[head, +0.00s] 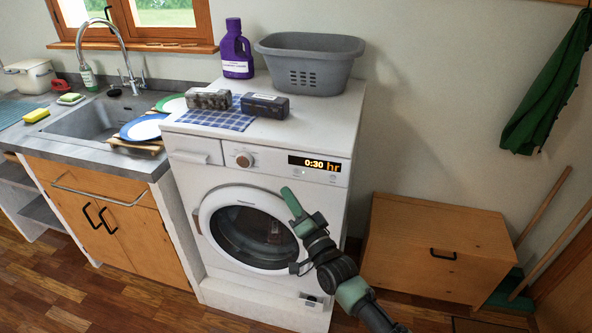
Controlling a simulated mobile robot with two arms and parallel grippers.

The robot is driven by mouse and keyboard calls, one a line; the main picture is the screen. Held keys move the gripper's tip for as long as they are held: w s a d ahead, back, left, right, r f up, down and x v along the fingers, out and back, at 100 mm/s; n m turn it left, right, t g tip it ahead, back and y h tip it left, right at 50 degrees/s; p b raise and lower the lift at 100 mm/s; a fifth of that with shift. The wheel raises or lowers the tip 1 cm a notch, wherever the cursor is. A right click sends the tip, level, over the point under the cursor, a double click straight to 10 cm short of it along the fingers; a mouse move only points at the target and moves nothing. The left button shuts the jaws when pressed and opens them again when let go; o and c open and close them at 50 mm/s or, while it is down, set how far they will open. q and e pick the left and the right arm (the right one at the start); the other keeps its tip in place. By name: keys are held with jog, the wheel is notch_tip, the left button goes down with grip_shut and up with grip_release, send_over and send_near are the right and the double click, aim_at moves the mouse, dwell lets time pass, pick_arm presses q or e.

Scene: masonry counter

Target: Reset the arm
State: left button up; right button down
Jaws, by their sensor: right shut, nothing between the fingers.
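My right gripper (291,203) is shut and empty. It is in front of the upper right part of the washing machine (320,200), near the rim of the closed round door (252,229). The view does not show clearly whether it touches the machine. My right arm (343,277) comes up from the lower right of the head view. The machine's display reads 0:30 hr. My left arm and left gripper do not show.
On the machine stand a grey basket (309,66), a purple bottle (236,50) and two dark blocks by a checked cloth (217,119). The sink counter (60,137) is at left. A wooden cabinet (428,244) stands at right. Floor in front is clear.

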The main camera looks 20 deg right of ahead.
jog(key=s+d+f+n+g+h, duration=0.1)
jog(key=s+f+n+g, duration=0.15)
jog(key=s+f, duration=0.7)
jog(key=s+d+f+n+g, duration=0.1)
jog(key=s+f+n+g, duration=0.2)
jog(key=f, duration=1.3)
jog(key=s+f+n+g+h, duration=0.1)
jog(key=s+f+g, duration=0.45)
jog(key=f, duration=0.75)
jog(key=s+f+n+g, duration=0.1)
jog(key=s+f, duration=0.4)
jog(key=s, duration=0.8)
jog(key=s+d+f+n+g+h, duration=0.1)
jog(key=s+f+g, duration=0.3)
jog(key=s, duration=0.9)
jog(key=s+d+f+n+g, duration=0.1)
jog(key=s+f+n+g, duration=0.2)
jog(key=s+f, duration=0.5)
jog(key=s, duration=0.5)
jog(key=shift+s+d+f+h, duration=0.15)
jog(key=shift+d+f+h, duration=0.05)
jog(key=shift+d+h, duration=0.1)
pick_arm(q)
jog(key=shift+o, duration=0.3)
pick_arm(e)
jog(key=shift+n, duration=0.25)
